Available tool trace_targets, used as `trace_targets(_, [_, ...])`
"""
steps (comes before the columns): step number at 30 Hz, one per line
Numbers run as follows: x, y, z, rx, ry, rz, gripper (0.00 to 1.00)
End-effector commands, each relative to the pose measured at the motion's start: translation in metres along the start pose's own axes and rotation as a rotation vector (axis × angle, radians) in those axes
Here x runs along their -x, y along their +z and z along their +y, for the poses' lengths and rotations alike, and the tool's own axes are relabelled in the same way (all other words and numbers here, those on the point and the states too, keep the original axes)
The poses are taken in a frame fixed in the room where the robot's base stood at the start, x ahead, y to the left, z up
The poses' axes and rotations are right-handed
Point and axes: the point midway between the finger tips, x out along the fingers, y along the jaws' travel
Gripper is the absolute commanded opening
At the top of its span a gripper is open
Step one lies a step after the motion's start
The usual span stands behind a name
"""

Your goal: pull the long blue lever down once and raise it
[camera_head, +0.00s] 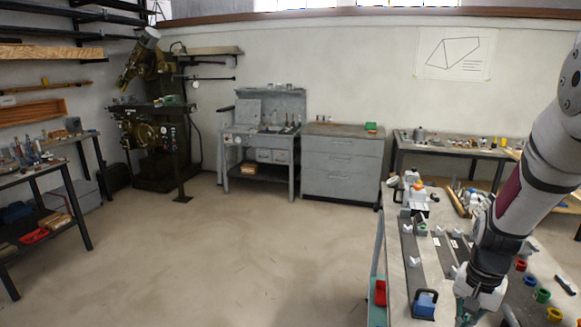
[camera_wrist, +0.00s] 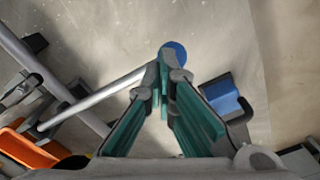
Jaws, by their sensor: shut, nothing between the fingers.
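The long lever shows in the wrist view as a pale metal rod (camera_wrist: 97,97) running from the lower left up to a round blue knob (camera_wrist: 174,49). My gripper (camera_wrist: 164,64), with teal fingers, is shut and empty, its tips meeting right at the knob. The tips overlap part of the knob and the rod's end; I cannot tell whether they touch or are just above. In the head view my gripper (camera_head: 480,300) is low over the workbench (camera_head: 398,285) at the lower right. I cannot make out the lever there; my arm covers that part.
A blue block (camera_wrist: 221,95) with a dark handle lies right of my fingers; it also shows in the head view (camera_head: 425,303). An orange part (camera_wrist: 26,148) is at the lower left. Coloured rings, including a green one (camera_head: 542,295), stand on the bench's right side.

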Motion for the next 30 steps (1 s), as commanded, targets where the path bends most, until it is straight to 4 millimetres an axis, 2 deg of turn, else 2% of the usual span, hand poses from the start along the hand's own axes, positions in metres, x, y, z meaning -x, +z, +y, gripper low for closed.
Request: trace_targets(30, [-0.013,0.0,0.001,-0.001,0.002,-0.002,0.0])
